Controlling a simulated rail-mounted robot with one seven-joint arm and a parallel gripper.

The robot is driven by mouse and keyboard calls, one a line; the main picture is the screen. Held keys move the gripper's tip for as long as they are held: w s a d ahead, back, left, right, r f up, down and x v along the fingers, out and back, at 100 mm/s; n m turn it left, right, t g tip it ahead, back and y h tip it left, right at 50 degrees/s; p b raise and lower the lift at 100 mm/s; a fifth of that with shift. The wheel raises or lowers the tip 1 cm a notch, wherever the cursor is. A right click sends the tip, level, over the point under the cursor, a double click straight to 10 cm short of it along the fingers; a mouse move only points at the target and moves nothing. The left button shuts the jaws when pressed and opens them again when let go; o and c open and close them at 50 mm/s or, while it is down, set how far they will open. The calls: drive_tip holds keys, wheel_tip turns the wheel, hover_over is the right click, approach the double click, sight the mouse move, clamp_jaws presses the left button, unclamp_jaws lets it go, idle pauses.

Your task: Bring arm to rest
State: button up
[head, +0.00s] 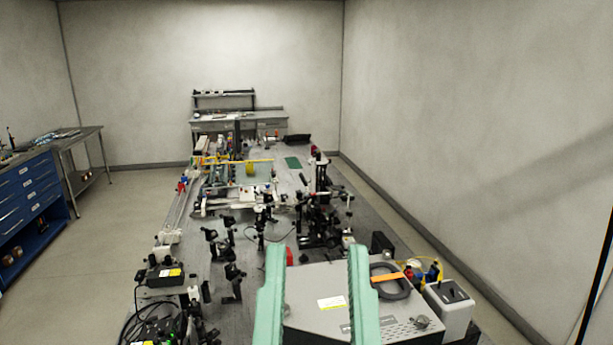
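My gripper (317,252) shows at the bottom middle of the head view as two mint-green fingers pointing up and away. The fingers stand wide apart with nothing held between them. They overlap the view of a grey instrument box (330,295) with a yellow label. I cannot tell the height of the fingers above the box. The rest of my arm is out of the frame.
The long bench (200,262) is crowded with dark optical mounts (318,222). A black ring (390,281) lies on the box, and a small white unit (449,309) stands to its right. Open floor (118,235) lies left of the bench, beside a blue drawer cabinet (35,205).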

wheel_tip(320, 180, up, 17)
drive_tip(key=p, duration=1.2)
drive_tip(key=shift+w+a+f+y, duration=0.2)
drive_tip(key=shift+w+a+y, duration=0.2)
drive_tip(key=shift+a, duration=0.05)
